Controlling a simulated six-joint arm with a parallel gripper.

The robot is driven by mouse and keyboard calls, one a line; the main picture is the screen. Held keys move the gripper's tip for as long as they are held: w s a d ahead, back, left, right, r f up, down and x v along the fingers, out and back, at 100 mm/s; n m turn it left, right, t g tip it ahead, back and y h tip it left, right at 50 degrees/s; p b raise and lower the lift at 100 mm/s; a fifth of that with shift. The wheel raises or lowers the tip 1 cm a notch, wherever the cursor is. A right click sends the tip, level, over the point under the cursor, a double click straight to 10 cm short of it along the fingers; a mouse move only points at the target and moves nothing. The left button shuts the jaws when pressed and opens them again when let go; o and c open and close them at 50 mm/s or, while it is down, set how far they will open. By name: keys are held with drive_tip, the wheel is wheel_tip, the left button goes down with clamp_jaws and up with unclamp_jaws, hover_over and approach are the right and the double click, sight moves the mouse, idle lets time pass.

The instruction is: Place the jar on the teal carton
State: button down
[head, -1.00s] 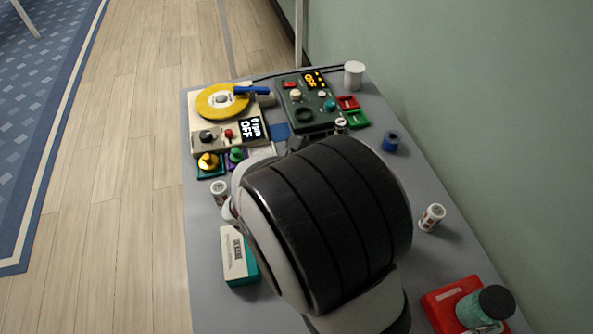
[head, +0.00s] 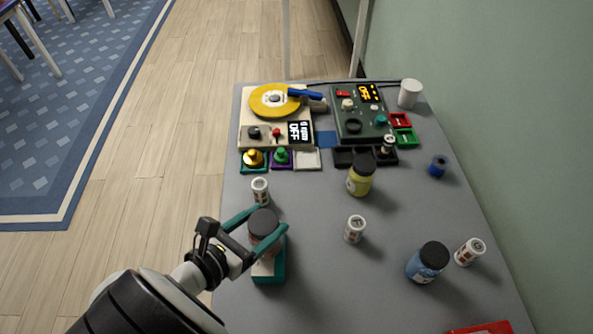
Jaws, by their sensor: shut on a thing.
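The jar (head: 263,228) has a dark lid and a brownish-pink body, and it is upright between the teal fingers of my gripper (head: 265,222). My gripper is shut on it from the left. The teal carton (head: 269,276) lies directly below the jar in the head view, with its teal front side and part of its white top showing. The jar and fingers hide the rest of the top. I cannot tell whether the jar's base touches the carton or is slightly above it.
A yellow jar (head: 360,176), a blue jar (head: 427,263) and white labelled cylinders (head: 355,229) (head: 470,251) stand to the right. Another white cylinder (head: 260,190) is just behind my gripper. Devices (head: 275,118) fill the table's far end. A red box (head: 484,328) shows at the lower right.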

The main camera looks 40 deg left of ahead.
drive_tip(key=shift+f, duration=0.55)
drive_tip(key=shift+f, duration=0.1)
unclamp_jaws()
drive_tip(key=shift+s+r, duration=0.1)
drive_tip(key=shift+r, duration=0.1)
drive_tip(key=a+v, duration=0.1)
drive_tip(key=v, duration=1)
drive_tip(key=shift+s+d, duration=0.4)
drive_tip(key=shift+d, duration=0.1)
